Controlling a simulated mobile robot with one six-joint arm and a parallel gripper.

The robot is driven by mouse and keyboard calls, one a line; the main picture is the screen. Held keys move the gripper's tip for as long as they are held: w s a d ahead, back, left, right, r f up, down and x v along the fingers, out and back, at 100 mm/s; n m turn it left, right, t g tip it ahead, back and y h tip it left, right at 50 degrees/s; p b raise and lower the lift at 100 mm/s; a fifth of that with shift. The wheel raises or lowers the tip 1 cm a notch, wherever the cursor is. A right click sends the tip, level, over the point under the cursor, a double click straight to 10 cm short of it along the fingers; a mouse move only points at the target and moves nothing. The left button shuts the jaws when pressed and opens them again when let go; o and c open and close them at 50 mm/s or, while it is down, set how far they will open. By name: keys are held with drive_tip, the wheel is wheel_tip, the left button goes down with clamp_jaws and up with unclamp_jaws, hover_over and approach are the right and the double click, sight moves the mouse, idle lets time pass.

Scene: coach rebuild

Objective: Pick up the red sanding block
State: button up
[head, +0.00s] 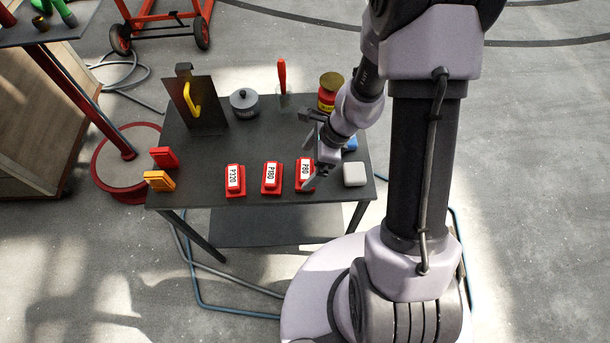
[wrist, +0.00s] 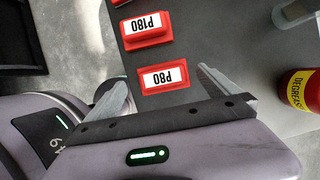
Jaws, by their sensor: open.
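Three red sanding blocks with white labels stand in a row along the table's near side: P120 (head: 235,181), P180 (head: 271,178) and P80 (head: 303,174). My gripper (head: 313,168) is at the P80 block and partly covers its right side in the head view. In the wrist view my gripper (wrist: 163,82) is open, with the P80 block (wrist: 163,77) showing between its two fingertips. I see no finger clearly touching it, and the height gap is hard to tell. The P180 block (wrist: 147,28) lies just beyond.
The dark table (head: 215,145) also holds a white block (head: 354,174) right of P80, a blue item partly behind my gripper, and a red-and-yellow can (head: 329,90). A grey pot (head: 244,102), a yellow-handled plate (head: 198,105) and red and orange pieces stand farther left.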

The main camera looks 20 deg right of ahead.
sight(307, 169)
drive_tip(key=b+x, duration=0.1)
drive_tip(key=x, duration=0.2)
drive_tip(key=d+b+x, duration=0.1)
drive_tip(key=x, duration=0.1)
drive_tip(key=shift+f+b, duration=0.25)
drive_tip(key=shift+b, duration=0.1)
drive_tip(key=shift+r, duration=0.1)
drive_tip(key=shift+c, duration=0.2)
drive_tip(key=c, duration=1.3)
drive_tip(key=shift+r, duration=0.1)
